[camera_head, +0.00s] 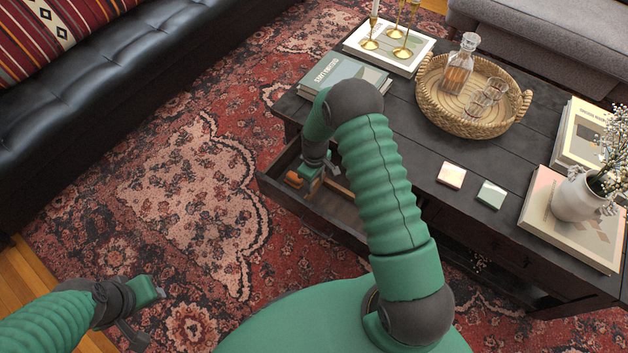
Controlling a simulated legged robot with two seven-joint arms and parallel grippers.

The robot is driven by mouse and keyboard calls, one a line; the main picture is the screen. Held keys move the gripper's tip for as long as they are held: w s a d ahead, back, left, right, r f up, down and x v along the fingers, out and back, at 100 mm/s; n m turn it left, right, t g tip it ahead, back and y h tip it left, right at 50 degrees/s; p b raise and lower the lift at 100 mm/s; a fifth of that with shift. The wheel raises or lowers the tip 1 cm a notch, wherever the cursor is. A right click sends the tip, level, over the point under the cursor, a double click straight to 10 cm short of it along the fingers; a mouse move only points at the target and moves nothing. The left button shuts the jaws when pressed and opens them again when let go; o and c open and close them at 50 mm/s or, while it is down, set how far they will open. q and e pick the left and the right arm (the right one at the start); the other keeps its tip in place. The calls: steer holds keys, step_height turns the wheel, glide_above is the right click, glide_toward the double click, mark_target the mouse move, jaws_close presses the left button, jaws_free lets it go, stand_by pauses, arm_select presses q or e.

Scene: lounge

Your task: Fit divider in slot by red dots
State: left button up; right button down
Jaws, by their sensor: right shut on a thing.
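My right arm reaches into the open drawer (345,236) of the dark coffee table. My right gripper (316,178) is low inside the drawer, shut on what appears to be the wooden divider (341,189). My wrist and arm hide most of this piece, so I cannot tell whether it sits in a slot. A small orange-brown item (293,180) lies in the drawer just left of the gripper. The red dots cannot be made out. My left gripper (143,314) is open and empty above the rug at the lower left.
The coffee table top (420,160) holds books (343,76), a woven tray (449,119) with a decanter and glasses, two small coasters (451,176), and a white vase (577,198) on books. A black sofa (130,75) stands at the left. The rug between is clear.

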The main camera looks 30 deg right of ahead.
steer(key=shift+f+b, duration=0.35)
steer(key=shift+f, duration=0.35)
steer(key=c, duration=0.7)
jaws_free()
steer(key=shift+o, duration=0.2)
step_height(320, 180, up, 6)
steer(key=p, duration=0.5)
steer(key=shift+r, duration=0.1)
